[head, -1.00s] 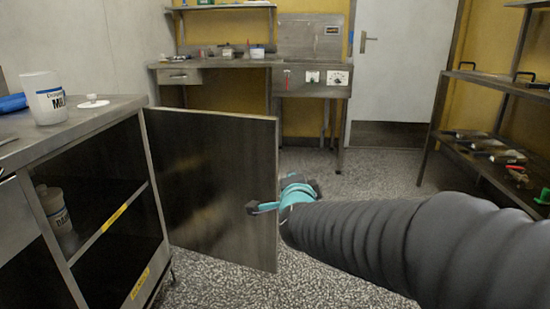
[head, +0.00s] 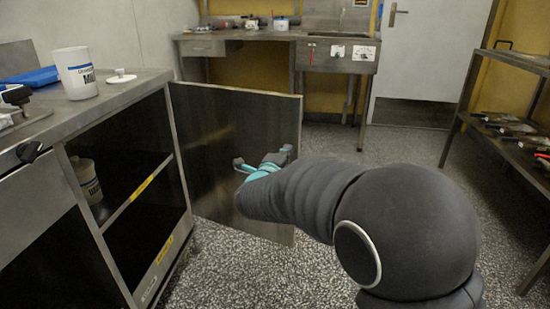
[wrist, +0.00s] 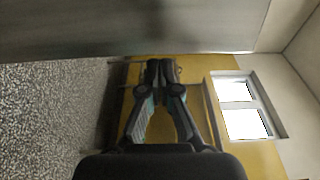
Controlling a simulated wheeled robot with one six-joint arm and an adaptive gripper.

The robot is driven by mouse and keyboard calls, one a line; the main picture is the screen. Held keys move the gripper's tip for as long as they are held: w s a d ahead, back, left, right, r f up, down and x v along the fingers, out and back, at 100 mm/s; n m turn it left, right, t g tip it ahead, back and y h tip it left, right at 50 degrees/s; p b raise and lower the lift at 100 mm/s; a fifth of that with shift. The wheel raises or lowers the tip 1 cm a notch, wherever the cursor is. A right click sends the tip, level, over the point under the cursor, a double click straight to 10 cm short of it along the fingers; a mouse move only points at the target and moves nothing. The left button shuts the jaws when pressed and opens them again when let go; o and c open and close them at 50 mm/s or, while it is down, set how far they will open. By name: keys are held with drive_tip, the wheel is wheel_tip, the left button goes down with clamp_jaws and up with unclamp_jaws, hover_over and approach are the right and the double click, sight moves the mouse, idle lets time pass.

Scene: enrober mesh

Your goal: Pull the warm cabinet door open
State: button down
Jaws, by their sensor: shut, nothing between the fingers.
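The warm cabinet door (head: 225,125) is a dark metal panel standing wide open, swung out from the far end of the cabinet (head: 158,88). Its free edge is at the right, and the open interior with shelves shows. My gripper (head: 262,161) is in front of the door's face, near its free edge; whether it touches is unclear. In the wrist view the gripper's fingertips (wrist: 161,72) are together and empty, with the door panel (wrist: 150,30) running across the top. The door's handle is not visible.
A white jar (head: 76,74) and a lid (head: 121,76) are on the cabinet top; another jar (head: 86,178) stands inside. A steel bench (head: 270,34) is behind the door. A rack (head: 505,140) stands at the right. Speckled floor (head: 385,160) between is clear.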

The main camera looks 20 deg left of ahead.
sight(295, 141)
drive_tip(key=w, duration=0.6)
drive_tip(key=shift+w+p, duration=0.35)
drive_tip(key=shift+w, duration=0.05)
